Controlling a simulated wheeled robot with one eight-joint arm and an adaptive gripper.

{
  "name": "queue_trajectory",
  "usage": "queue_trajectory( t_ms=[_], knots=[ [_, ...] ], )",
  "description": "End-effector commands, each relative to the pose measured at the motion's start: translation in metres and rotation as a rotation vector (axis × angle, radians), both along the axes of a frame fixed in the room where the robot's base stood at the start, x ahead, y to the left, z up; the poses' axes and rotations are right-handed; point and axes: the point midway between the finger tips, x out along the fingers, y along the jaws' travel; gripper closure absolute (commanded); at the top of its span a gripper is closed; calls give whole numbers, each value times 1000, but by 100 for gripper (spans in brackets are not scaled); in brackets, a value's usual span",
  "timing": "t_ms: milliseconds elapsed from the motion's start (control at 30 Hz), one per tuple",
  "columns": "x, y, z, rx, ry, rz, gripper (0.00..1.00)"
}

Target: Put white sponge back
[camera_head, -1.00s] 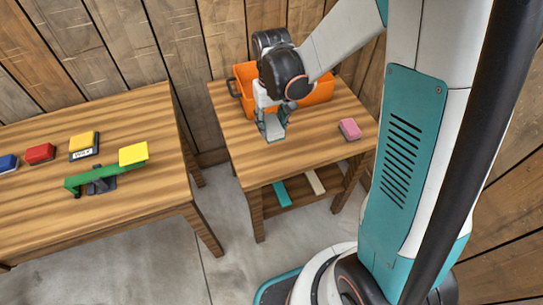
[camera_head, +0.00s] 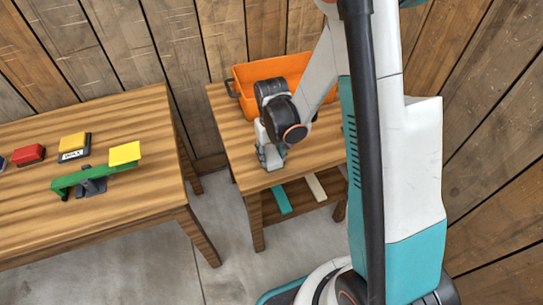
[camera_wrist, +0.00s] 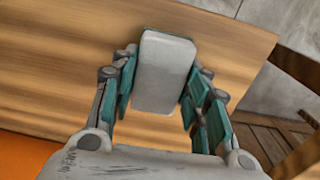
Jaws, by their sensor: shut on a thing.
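The white sponge (camera_wrist: 163,72) is a pale rounded block between the teal fingers of my gripper (camera_wrist: 160,85) in the wrist view. The fingers are shut on its two long sides, and the wooden table shows below it. In the head view my gripper (camera_head: 270,157) is low over the front left part of the right-hand table (camera_head: 228,118). The sponge is hard to make out there among the fingers. I cannot tell whether it touches the tabletop.
An orange crate (camera_head: 240,78) stands at the back of this table. A teal bar (camera_head: 281,198) and a cream bar (camera_head: 316,187) lie on its lower shelf. The left table holds a red block (camera_head: 28,154), a yellow block marked WAX (camera_head: 73,142) and a green balance (camera_head: 75,180) with a yellow plate (camera_head: 125,153).

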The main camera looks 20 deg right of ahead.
Motion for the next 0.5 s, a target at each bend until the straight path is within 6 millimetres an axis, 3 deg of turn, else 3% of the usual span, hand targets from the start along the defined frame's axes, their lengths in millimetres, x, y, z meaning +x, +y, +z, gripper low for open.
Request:
queue_trajectory(
  t_ms=[167,200,267,500],
  knots=[
    [-1,0,0,0,1,0,80],
    [-1,0,0,0,1,0,49],
    [-1,0,0,0,1,0,38],
    [-1,0,0,0,0,0,38]
  ],
)
